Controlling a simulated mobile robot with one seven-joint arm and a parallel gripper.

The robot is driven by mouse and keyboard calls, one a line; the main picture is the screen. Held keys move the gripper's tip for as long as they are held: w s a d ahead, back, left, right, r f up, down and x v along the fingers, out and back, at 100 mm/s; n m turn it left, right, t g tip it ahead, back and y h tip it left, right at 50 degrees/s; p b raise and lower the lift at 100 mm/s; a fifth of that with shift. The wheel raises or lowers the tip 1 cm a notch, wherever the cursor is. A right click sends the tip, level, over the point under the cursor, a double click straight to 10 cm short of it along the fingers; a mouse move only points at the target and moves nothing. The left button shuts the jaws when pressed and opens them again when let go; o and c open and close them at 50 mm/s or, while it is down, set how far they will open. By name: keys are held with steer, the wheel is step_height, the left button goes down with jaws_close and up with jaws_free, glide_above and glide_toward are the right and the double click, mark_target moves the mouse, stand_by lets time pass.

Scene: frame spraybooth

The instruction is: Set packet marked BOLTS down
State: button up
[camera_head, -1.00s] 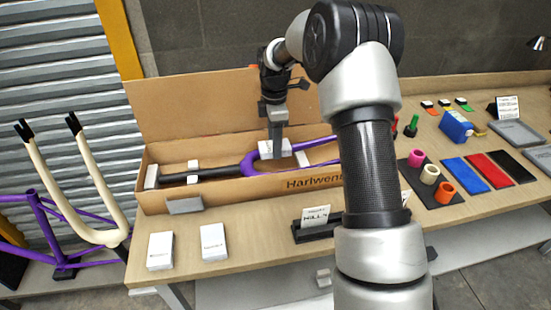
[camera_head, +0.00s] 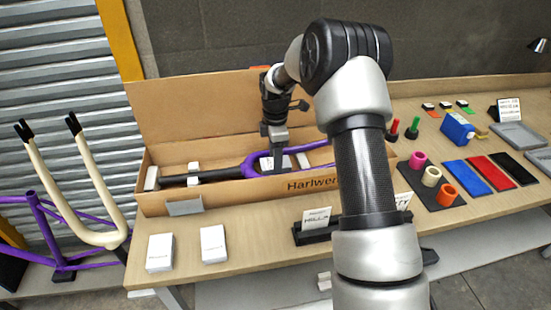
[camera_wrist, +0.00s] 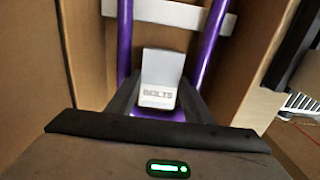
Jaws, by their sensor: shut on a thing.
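The packet marked BOLTS (camera_wrist: 160,78) is a small white and grey block. It sits between the fingers of my gripper (camera_wrist: 157,108), which is shut on it. In the head view my gripper (camera_head: 278,165) reaches down into the open cardboard box (camera_head: 220,202), and the packet is largely hidden there. The purple fork (camera_head: 252,163) with a dark steerer lies in the box. In the wrist view its two purple legs (camera_wrist: 207,50) run on either side of the packet. I cannot tell whether the packet touches the fork or the box floor.
Two white packets (camera_head: 160,252) (camera_head: 213,243) lie in front of the box. A card stand (camera_head: 316,219) is right of them. Coloured cups (camera_head: 431,176), mats (camera_head: 490,171) and a blue box (camera_head: 457,128) fill the right bench. The box's raised lid (camera_head: 200,108) stands behind.

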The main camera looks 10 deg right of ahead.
steer(key=o, duration=0.8)
steer(key=shift+f, duration=0.1)
steer(key=shift+c, duration=0.2)
